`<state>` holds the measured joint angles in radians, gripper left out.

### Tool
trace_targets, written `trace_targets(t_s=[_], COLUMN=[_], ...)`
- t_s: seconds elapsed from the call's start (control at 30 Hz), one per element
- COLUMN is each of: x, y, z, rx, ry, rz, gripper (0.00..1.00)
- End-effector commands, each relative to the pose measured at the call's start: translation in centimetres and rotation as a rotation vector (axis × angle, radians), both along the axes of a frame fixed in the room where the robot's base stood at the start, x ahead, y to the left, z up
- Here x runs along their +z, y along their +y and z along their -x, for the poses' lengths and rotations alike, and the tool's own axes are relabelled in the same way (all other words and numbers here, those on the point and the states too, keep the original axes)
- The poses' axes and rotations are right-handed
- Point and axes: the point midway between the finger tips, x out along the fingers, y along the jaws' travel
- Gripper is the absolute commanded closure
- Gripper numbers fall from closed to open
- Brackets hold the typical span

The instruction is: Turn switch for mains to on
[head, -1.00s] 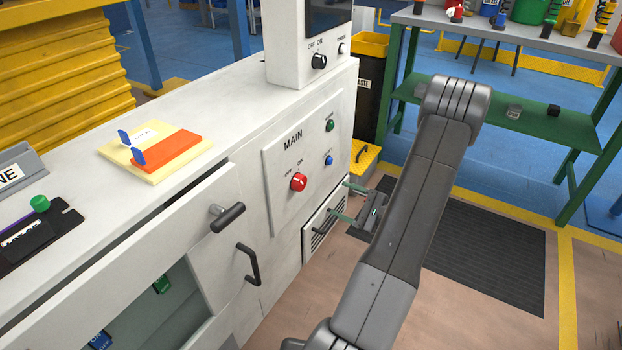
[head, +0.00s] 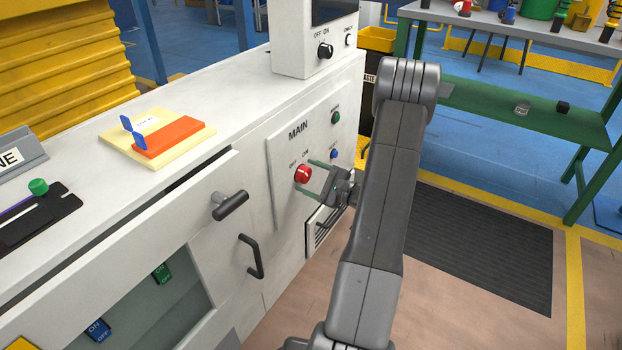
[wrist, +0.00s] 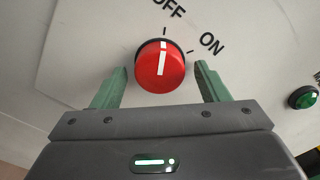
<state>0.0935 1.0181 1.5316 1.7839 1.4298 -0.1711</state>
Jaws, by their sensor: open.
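The red MAIN switch (head: 303,174) is a round knob on the white panel (head: 288,205) on the cabinet's front. In the wrist view the red knob (wrist: 160,66) has a white line that points nearly straight up, toward the OFF mark and away from ON at the upper right. My gripper (head: 308,178) is open, with one green finger on each side of the knob. In the wrist view the fingertips of my gripper (wrist: 160,72) stand left and right of the knob, with gaps visible. I cannot tell how far the tips are from the panel.
A green button (head: 336,117) and a blue button (head: 334,154) sit on the same panel, right of the knob. A cabinet handle (head: 230,205) juts out at the left. A vent (head: 320,228) is below. Open floor lies to the right.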

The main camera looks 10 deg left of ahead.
Motion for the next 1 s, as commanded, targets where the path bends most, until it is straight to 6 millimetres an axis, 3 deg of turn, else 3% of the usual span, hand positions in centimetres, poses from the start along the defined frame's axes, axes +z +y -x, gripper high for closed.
trace_targets(t_s=[0.07, 0.3, 0.67, 1.0], x=[0.01, -0.01, 0.08, 0.18], y=[-0.02, -0.03, -0.04, -0.02], z=[0.0, 0.0, 0.03, 0.13], rx=[0.0, 0.0, 0.0, 0.0], ry=[0.0, 0.0, 0.048, 0.274], rz=[0.0, 0.0, -0.017, -0.098], gripper=[0.32, 0.77, 0.77, 0.77])
